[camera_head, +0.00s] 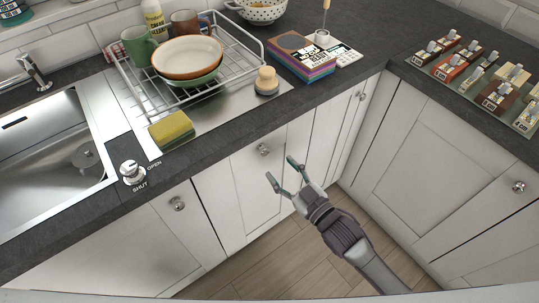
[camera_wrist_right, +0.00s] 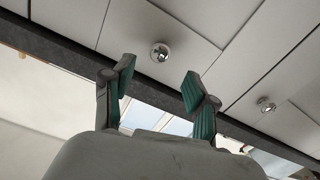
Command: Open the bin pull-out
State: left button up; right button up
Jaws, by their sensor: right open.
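My right gripper (camera_head: 280,167) is open and empty in front of the white cabinet fronts under the worktop. A round metal knob (camera_head: 263,150) on a closed white front (camera_head: 250,185) is just beyond its fingertips. In the right wrist view the open green-padded fingers (camera_wrist_right: 159,76) point toward a round knob (camera_wrist_right: 160,52), which appears between and beyond the tips, apart from them. No label shows which front is the bin pull-out; all the visible fronts look shut. My left gripper is not in view.
Other knobs stick out on the left front (camera_head: 177,203) and right-hand cabinet (camera_head: 518,187). The dark worktop edge (camera_head: 222,155) overhangs the fronts. On top are a sink (camera_head: 60,150), a yellow sponge (camera_head: 172,130) and a dish rack (camera_head: 250,62). The wooden floor (camera_head: 285,270) is clear.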

aim_at(266, 154)
jog(key=x, duration=0.6)
grip_shut()
dwell(0.3)
